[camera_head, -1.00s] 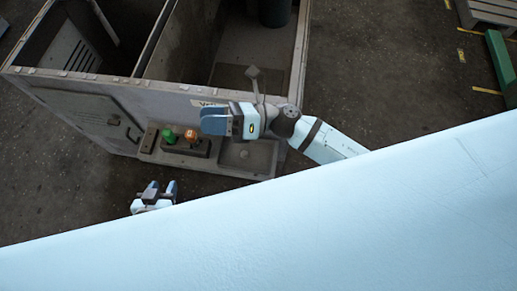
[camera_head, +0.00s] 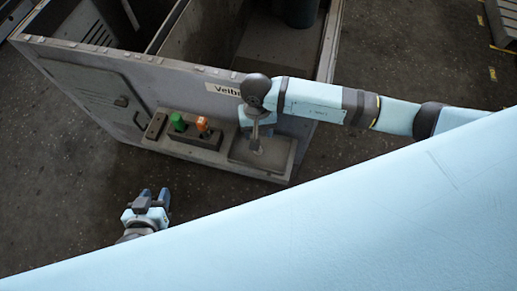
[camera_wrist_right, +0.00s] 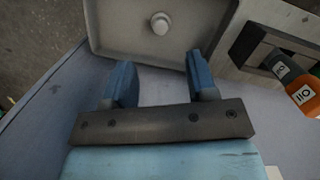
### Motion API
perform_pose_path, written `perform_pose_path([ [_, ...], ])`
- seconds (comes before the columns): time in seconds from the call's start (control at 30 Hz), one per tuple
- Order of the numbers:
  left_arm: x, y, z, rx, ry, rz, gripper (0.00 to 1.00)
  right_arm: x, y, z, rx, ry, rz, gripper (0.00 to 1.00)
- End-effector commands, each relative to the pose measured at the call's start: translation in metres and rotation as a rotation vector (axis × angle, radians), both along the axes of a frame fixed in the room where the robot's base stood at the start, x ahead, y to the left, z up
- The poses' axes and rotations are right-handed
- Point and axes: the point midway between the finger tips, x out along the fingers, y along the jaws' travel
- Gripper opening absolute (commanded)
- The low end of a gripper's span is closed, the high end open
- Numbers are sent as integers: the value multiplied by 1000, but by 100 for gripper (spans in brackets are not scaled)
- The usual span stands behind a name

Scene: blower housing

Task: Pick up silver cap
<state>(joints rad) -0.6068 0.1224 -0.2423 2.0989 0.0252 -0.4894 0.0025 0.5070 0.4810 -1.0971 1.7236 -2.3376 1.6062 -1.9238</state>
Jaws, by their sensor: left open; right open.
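The silver cap (camera_wrist_right: 160,22) is a small round pale-grey knob in a shallow grey tray (camera_wrist_right: 112,42) in the right wrist view. My right gripper (camera_wrist_right: 158,68) is open and empty. Its two blue fingers point toward the tray, and the cap lies beyond their tips, roughly in line with the gap. In the head view my right gripper (camera_head: 257,118) hangs over the tray (camera_head: 279,163) at the housing's front, and it largely hides the cap. My left gripper (camera_head: 155,194) is open and empty, low over the floor to the left.
Left of the tray is a control box with a green knob (camera_head: 178,122) and an orange knob (camera_head: 202,124). The orange one also shows in the right wrist view (camera_wrist_right: 301,92). The large grey housing (camera_head: 165,75) stands behind, with an open top.

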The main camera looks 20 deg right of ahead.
Motion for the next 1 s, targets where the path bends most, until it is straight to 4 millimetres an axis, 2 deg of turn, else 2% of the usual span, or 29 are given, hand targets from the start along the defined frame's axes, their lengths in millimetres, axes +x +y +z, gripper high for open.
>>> perform_pose_path([
  [0.1, -1, 1, -3, 4, 3, -2, 43, -1, 0, -18, 0, 2, -2, 53],
  [0.37, -2, 2, -5, 9, 4, -5, 43, -4, 1, -38, 2, 3, -2, 53],
  [0.63, -2, 2, -8, 10, 2, -6, 43, -11, 3, -80, 2, 3, -3, 53],
  [0.77, -2, 1, -6, 9, -1, -6, 43, -11, 3, -87, 3, -1, -1, 53],
  [0.97, -1, 1, -6, 7, -1, -4, 43, -11, 3, -87, 3, -1, -1, 53],
  [1.0, -1, 0, -6, 6, -1, -5, 43, -11, 3, -87, 3, -1, -1, 48],
])
